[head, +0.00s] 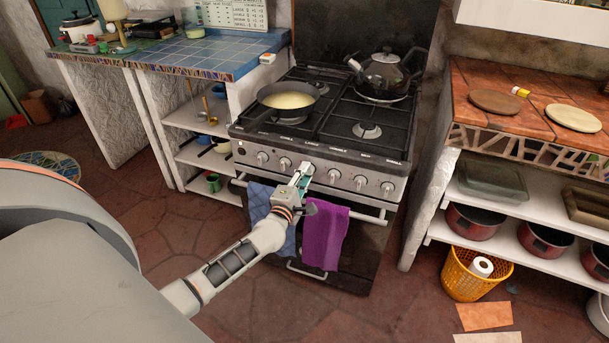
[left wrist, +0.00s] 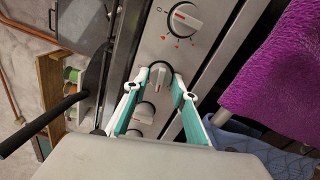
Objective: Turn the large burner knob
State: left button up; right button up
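The stove (head: 322,120) carries a row of silver knobs along its front panel, with small labels above that are hard to read. My left gripper (head: 303,174) is at a knob near the middle of the row and partly hides it. In the left wrist view the fingers (left wrist: 160,78) stand apart, one on each side of this knob (left wrist: 160,73); a firm grip does not show. A neighbouring knob with red marks (left wrist: 183,20) is above it, and other knobs (left wrist: 145,112) lie below between the fingers. My right gripper is out of view.
A pan with yellow contents (head: 288,100) and a kettle (head: 384,72) stand on the stove. A blue towel (head: 260,203) and a purple towel (head: 325,236) hang on the oven rail below the knobs. Counters flank the stove.

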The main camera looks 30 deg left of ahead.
pick_arm(q)
jog(key=shift+o, duration=1.1)
jog(key=v, duration=1.2)
grip_shut()
dwell(0.4)
